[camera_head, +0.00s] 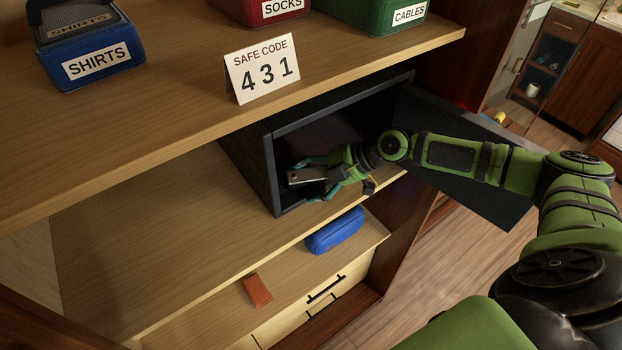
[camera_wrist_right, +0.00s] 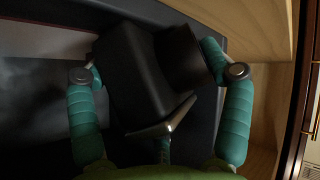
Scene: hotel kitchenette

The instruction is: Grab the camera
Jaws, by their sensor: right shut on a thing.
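The camera (camera_head: 306,176) is a small dark box with a paler face, at the mouth of the open black safe (camera_head: 270,170) in the head view. My right gripper (camera_head: 319,180) reaches in from the right and is shut on the camera. In the right wrist view the camera (camera_wrist_right: 140,75) is a black body with a round barrel, between the two teal fingers of my right gripper (camera_wrist_right: 152,75). The camera looks tilted there. The fingers hide parts of it in the head view. My left gripper is not in view.
The safe door (camera_head: 470,165) stands open to the right, under my right arm. A shelf above holds a sign (camera_head: 262,68) reading 431 and labelled bins, including a blue one (camera_head: 88,50). Below lie a blue case (camera_head: 335,231) and a brown wallet-like item (camera_head: 257,290). The shelf left of the safe is clear.

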